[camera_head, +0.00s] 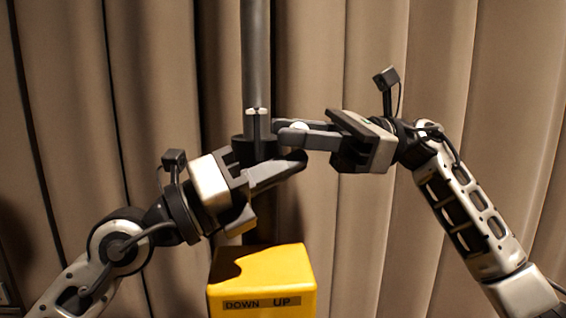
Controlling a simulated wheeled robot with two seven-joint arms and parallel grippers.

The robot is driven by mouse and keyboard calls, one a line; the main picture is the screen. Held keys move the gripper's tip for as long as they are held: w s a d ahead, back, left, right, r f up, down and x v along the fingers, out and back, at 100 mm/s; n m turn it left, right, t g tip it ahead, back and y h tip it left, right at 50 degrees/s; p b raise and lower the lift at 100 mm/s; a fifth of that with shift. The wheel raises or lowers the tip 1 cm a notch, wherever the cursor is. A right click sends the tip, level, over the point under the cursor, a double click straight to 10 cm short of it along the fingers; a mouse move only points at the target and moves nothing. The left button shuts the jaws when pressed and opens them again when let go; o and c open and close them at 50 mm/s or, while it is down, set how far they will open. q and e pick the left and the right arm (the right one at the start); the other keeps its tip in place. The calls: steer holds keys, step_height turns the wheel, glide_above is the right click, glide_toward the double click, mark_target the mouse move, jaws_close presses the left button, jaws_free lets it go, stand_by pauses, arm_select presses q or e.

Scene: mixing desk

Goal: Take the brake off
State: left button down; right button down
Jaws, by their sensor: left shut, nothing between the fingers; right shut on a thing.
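A dark grey upright pole (256,55) stands in the middle, with a black collar (241,152) around its lower part. A small pale fitting (257,111) shows at the front of the pole. My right gripper (282,132) reaches in from the right and is shut on a small white round knob (300,126), partly hidden between its fingers. My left gripper (299,160) is shut and empty, just below the right one, its fingers angled up to the right in front of the collar. I cannot tell which part is the brake.
Beige pleated curtains (430,60) fill the background. The space to the upper left and upper right of the pole is clear.

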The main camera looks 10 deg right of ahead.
arm_select(q)
steer(key=shift+w+r, duration=0.2)
arm_select(e)
steer(key=shift+f, duration=0.25)
